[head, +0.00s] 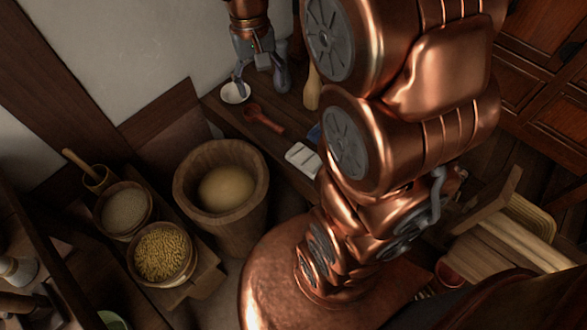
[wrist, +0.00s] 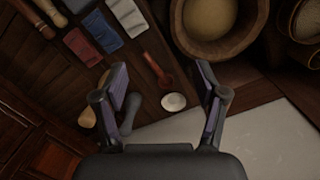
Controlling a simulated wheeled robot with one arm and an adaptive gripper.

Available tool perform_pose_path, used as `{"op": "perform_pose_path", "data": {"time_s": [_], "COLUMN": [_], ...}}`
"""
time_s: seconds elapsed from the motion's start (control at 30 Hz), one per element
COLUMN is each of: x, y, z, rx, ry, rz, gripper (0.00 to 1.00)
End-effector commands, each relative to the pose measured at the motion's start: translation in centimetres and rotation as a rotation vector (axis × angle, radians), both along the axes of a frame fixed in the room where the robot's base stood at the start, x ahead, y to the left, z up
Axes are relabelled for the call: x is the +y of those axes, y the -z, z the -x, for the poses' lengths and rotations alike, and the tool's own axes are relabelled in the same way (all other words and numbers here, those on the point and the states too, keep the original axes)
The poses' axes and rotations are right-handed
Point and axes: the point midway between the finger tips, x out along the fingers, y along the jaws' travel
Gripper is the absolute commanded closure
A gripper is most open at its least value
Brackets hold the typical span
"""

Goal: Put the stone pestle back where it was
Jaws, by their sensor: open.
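In the wrist view, a dark grey, club-shaped object that looks like the stone pestle (wrist: 130,113) is on the wooden bench, just inside the left finger, which partly covers it. No gap or contact between them can be made out. My gripper (wrist: 161,78) is open, with nothing clamped between its fingers. In the head view my gripper (head: 261,84) points down over the far end of the bench by the wall; the pestle cannot be told apart from the fingers there. A small white bowl (wrist: 173,102) lies between the fingers' lines; it also shows in the head view (head: 235,93).
A red-brown spoon (head: 265,119) lies near the bowl. A pale wooden utensil (wrist: 87,114) is left of the pestle. Folded blue (wrist: 100,30) and red (wrist: 82,47) cloths lie on the bench. A large wooden mortar (head: 189,205) with dough stands beside it, near a grain bowl (head: 133,272).

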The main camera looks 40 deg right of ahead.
Motion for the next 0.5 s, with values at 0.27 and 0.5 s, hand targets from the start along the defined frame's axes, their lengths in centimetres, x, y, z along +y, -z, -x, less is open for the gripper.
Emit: {"op": "perform_pose_path", "data": {"time_s": [0.27, 0.5], "x": [3.7, 5.4], "y": [1.1, 2.8], "z": [9.7, 16.8], "rx": [0.053, 0.099], "ry": [-0.139, -0.24], "rz": [-0.025, -0.043], "gripper": [0.28, 0.28]}}
